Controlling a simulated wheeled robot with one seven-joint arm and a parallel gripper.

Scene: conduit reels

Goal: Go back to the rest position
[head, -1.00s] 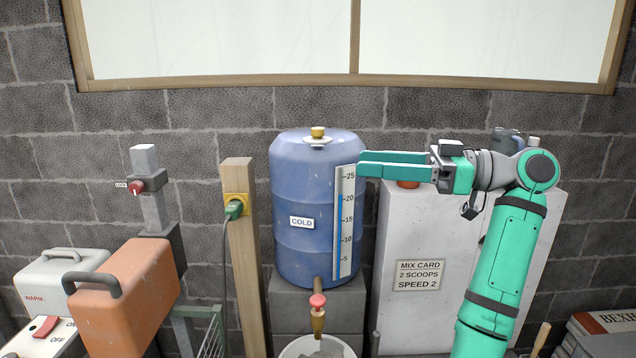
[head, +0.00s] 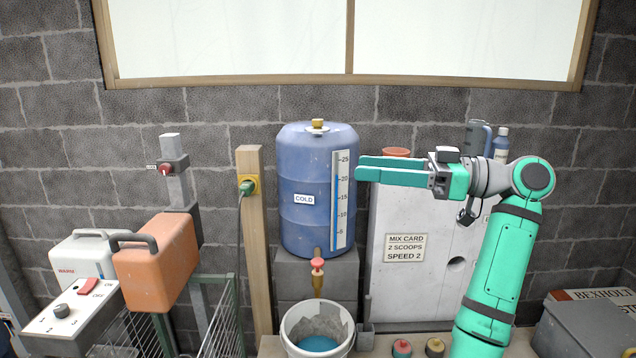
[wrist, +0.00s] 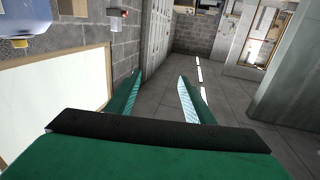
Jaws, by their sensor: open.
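My gripper (head: 392,171) is raised in front of the grey cabinet, its two teal fingers pointing left toward the blue barrel (head: 303,228). In the head view the fingertips lie just right of the barrel's level scale. In the wrist view my gripper (wrist: 160,95) shows its two fingers spread apart with nothing between them. My arm is bent at the elbow and upright at the right.
A white bucket (head: 290,342) holding blue liquid stands below the barrel's red tap (head: 317,265). The mix card (head: 405,248) is on the cabinet.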

